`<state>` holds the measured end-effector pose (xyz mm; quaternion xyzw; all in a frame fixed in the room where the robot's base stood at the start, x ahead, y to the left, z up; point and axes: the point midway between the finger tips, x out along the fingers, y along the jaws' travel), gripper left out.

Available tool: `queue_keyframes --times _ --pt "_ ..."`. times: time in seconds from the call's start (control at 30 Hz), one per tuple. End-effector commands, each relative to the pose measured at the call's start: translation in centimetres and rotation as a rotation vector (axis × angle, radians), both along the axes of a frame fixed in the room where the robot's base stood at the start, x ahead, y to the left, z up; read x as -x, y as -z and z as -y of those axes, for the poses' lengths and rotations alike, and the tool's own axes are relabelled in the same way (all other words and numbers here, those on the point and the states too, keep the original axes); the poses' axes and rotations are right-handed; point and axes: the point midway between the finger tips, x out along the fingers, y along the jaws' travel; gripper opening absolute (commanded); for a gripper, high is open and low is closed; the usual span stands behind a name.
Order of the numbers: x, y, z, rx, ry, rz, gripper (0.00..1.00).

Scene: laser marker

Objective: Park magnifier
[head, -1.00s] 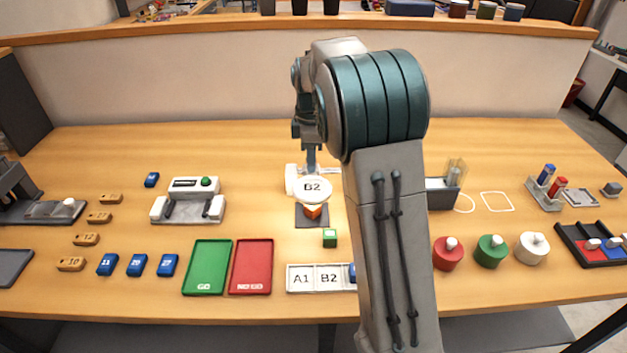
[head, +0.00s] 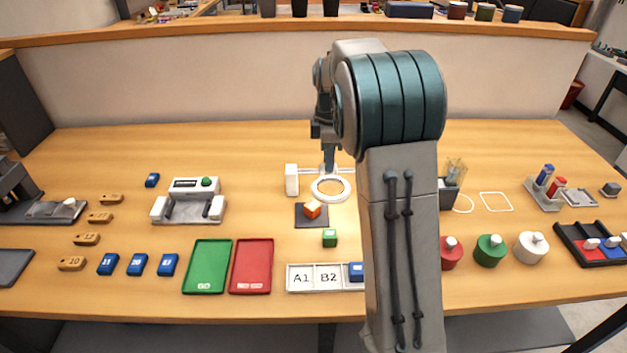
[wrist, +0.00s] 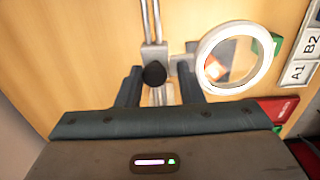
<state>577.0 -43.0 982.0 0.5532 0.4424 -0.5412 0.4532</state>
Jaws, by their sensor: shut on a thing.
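The magnifier is a white ring lens (head: 331,199) on a thin arm from a white post (head: 291,180) near the middle of the table. In the wrist view the ring (wrist: 203,60) is right of my gripper (wrist: 160,87). My gripper's fingers straddle the magnifier's arm beside a black knob (wrist: 154,73) and are shut on it. In the head view my gripper (head: 329,167) is at the arm, just behind the ring. The ring is right of and behind the orange block (head: 313,209) on a dark pad (head: 303,221); through the lens in the wrist view, an orange block shows.
Green (head: 207,267) and red (head: 251,267) trays are to the left. A grey holder (head: 448,188) and a white outlined square (head: 496,202) are to the right.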

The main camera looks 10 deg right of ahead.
Motion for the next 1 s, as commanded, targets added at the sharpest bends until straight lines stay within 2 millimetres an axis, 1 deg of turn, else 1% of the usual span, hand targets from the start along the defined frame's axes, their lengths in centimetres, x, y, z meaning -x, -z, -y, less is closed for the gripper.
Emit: queue_keyframes --times 0.03,1.0 --pt "0.3 1.6 0.4 0.001 0.002 -0.022 0.21" --pt "1.2 1.7 6.0 -0.001 0.003 -0.023 0.21"
